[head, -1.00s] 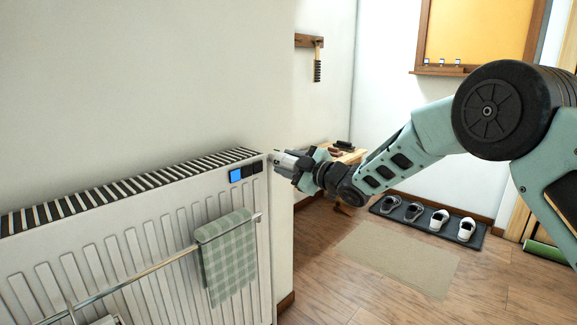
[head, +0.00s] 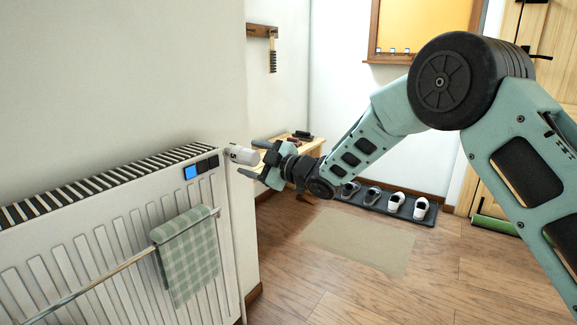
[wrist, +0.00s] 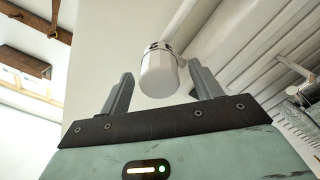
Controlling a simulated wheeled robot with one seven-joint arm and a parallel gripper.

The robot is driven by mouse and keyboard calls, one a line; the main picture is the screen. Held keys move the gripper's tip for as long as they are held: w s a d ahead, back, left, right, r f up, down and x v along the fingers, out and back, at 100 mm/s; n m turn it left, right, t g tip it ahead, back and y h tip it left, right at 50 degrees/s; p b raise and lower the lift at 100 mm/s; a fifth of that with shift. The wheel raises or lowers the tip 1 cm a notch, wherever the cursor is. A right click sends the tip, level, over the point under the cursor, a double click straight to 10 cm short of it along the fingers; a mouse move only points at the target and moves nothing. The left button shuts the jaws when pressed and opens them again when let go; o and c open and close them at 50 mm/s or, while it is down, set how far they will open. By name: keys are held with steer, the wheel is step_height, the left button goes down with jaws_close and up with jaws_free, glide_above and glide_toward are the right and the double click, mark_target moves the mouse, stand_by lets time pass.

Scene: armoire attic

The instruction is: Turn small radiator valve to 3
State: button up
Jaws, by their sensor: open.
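The small radiator valve (head: 240,154) is a white cylinder with dark marks, at the right end of the radiator in the head view. One mark looks like a 5, but I cannot read the setting surely. In the wrist view the valve (wrist: 160,76) shows its rounded white end and a band of dark marks at its far end. My gripper (head: 250,159) is open, with its fingers pointing at the valve. In the wrist view my gripper (wrist: 160,70) has one finger on each side of the valve's end, with visible gaps. It holds nothing.
A wooden bench (head: 300,146) and a shoe mat (head: 383,207) stand behind my gripper.

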steer(key=p+v, duration=0.2)
steer(key=v, duration=1.2)
steer(key=shift+s+d, duration=0.2)
steer(key=s+d+f+m+g+h, duration=0.15)
steer(key=s+m+g+h, duration=0.3)
steer(key=s, duration=0.85)
steer(key=s+d+f+m+g+h, duration=0.1)
steer(key=s+d+m+g+h, duration=0.3)
steer(key=s, duration=1)
steer(key=s+f+m+g+h, duration=0.25)
steer(key=s+h, duration=0.25)
steer(key=s, duration=0.8)
step_height(320, 180, up, 34)
steer(key=p, duration=3.4)
steer(key=shift+w+m, duration=0.4)
